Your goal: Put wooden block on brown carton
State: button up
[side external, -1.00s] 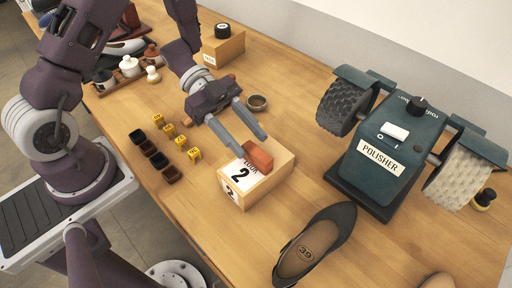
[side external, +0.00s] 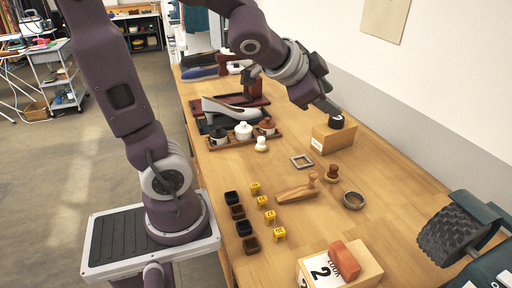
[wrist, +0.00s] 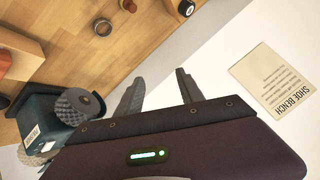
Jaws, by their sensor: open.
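A reddish-brown block (side external: 344,260) lies on a light-brown box (side external: 368,268) with a white label reading 2, at the bottom of the side view. The block also shows at the left edge of the wrist view (wrist: 4,63), on the box (wrist: 22,52). My gripper (side external: 328,106) is well behind the box, near the wall. In the wrist view my gripper (wrist: 158,84) has its two fingers spread with nothing between them.
The polisher (side external: 470,240) is at right.

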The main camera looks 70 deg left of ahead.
jog(key=s+d+f+n+g+h, duration=0.1)
jog(key=s+d, duration=0.3)
jog(key=s, duration=0.5)
jog(key=s+d+f+n+g+h, duration=0.1)
jog(key=s+d+n+g, duration=0.2)
jog(key=s, duration=0.7)
jog(key=shift+d+f+g+h, duration=0.3)
jog(key=shift+d+f+h, duration=0.1)
jog(key=shift+d, duration=0.2)
